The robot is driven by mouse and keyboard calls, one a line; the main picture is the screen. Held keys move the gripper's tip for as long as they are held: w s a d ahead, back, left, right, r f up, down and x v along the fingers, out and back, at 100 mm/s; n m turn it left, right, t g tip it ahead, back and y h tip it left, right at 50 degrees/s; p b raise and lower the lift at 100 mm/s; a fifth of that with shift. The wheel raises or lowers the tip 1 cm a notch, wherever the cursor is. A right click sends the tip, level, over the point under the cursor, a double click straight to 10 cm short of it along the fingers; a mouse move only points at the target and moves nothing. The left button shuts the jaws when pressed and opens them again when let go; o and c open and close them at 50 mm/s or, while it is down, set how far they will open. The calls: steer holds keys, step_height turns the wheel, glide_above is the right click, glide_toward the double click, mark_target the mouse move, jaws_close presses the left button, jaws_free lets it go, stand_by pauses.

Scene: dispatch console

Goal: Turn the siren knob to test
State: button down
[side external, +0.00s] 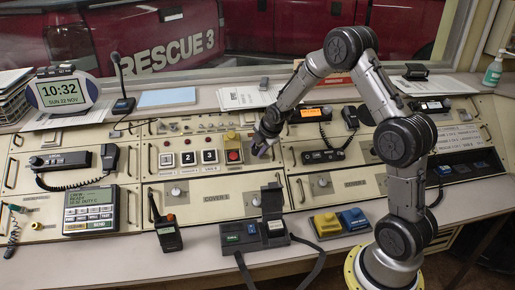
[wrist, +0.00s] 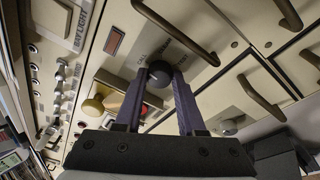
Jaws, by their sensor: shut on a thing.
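The siren knob (wrist: 158,75) is dark and round on the cream console panel. It is in the upper middle of the wrist view. My gripper (wrist: 158,82) is shut on it, with one purple finger on each side. Small printed words sit around the knob; one at its left looks like CALL, and the others are hard to read. I cannot tell which mark the knob points to. In the side external view my gripper (side external: 262,145) is down at the panel right of the red button and hides the knob.
Dark bar handles (wrist: 177,33) stand out from the panel near the knob. A handset radio (side external: 323,156) is to the right.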

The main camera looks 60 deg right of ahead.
steer(key=m+t, duration=0.1)
steer(key=m, duration=0.4)
steer(key=shift+a+m+h, duration=0.15)
steer(key=shift+m+h, duration=0.25)
steer(key=m+h, duration=0.1)
steer(key=m, duration=0.4)
steer(key=shift+a+m, duration=0.1)
steer(key=shift+m, duration=0.2)
steer(key=m+h, duration=0.1)
steer(key=m, duration=0.5)
steer(key=shift+a+f+m, duration=0.1)
steer(key=shift+m, duration=0.2)
steer(key=m+g+h, duration=0.1)
steer(key=m, duration=0.4)
steer(key=shift+w+m, duration=0.1)
steer(key=shift+m, duration=0.2)
steer(key=c, duration=0.5)
jaws_free()
